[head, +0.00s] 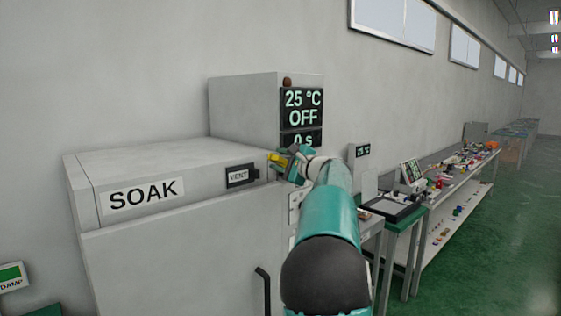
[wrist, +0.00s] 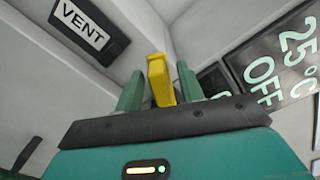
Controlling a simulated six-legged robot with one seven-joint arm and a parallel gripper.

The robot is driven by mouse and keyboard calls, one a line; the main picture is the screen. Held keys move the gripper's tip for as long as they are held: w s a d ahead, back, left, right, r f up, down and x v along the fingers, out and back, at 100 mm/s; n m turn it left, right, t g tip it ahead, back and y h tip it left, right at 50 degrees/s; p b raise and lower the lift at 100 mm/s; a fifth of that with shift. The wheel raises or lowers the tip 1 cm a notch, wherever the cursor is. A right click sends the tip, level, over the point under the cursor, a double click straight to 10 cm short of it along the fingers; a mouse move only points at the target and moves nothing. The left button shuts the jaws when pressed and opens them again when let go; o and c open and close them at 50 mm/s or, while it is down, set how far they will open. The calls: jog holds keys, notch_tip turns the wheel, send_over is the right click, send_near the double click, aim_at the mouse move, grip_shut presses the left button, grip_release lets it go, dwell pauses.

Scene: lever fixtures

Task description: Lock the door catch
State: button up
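A yellow lever (head: 275,159) sticks out near the upper right front corner of the grey SOAK cabinet (head: 180,250), right of the VENT label. It also shows in the wrist view (wrist: 160,80), standing between the two green fingers. No label on it is readable, and its base is hidden by my gripper. My gripper (head: 288,160) is at the lever, with one finger on each side in the wrist view (wrist: 160,88). Narrow gaps show between the fingers and the lever, so the fingers look open around it. My forearm hides part of the cabinet's right side.
The black VENT piece (wrist: 90,28) is close to my gripper on the left. A display box reading 25 °C, OFF (head: 302,108) stands behind and above. A black door handle (head: 264,290) is below. Benches with small items (head: 460,165) run along the right; green floor is clear beyond.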

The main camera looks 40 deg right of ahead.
grip_shut()
jog(key=shift+f, duration=0.1)
jog(key=shift+d+f+n, duration=0.25)
jog(key=shift+f+n, duration=1.65)
jog(key=shift+n, duration=0.4)
jog(key=shift+d+f+n, duration=0.25)
jog(key=shift+f+n, duration=1.65)
jog(key=shift+n, duration=0.4)
jog(key=shift+d+f+n, duration=0.25)
jog(key=shift+f+n, duration=1.65)
jog(key=shift+n, duration=0.4)
